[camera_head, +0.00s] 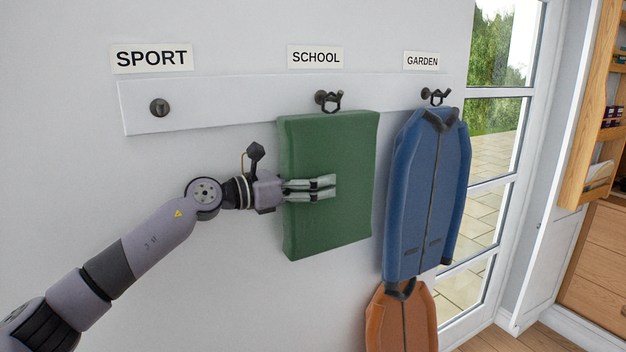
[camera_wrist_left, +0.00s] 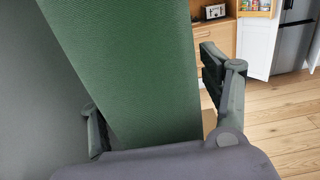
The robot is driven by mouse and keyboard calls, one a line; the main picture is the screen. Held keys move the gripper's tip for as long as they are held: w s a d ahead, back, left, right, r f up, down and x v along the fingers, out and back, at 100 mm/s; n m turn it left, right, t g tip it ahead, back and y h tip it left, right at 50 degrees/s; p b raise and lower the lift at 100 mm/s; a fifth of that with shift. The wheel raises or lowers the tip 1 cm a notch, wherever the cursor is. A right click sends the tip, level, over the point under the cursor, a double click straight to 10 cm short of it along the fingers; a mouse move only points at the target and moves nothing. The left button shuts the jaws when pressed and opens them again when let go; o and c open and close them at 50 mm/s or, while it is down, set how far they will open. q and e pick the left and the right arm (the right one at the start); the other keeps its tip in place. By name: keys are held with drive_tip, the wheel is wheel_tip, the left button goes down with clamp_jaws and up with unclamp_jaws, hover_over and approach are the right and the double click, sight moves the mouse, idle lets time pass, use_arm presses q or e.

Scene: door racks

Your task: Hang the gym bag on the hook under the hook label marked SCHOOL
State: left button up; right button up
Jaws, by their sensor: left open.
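The green gym bag (camera_head: 335,150) hangs flat against the wall from the hook (camera_head: 328,100) under the SCHOOL label (camera_head: 316,57). A dark loop at its top shows at that hook. My left gripper (camera_head: 334,187) is open in front of the bag's left and middle part. In the left wrist view, the green bag (camera_wrist_left: 135,70) stands between the two spread fingers of the left gripper (camera_wrist_left: 160,120); I cannot tell whether they touch it. My right gripper is not in view.
The SPORT label (camera_head: 151,58) is above an empty hook (camera_head: 159,107). A blue jacket (camera_head: 425,195) hangs under the GARDEN label (camera_head: 422,61), close to the bag's right, with an orange garment (camera_head: 402,322) below. A glazed door (camera_head: 497,130) is further right. Wall below SPORT is bare.

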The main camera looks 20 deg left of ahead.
use_arm(q)
drive_tip(key=v, duration=1.2)
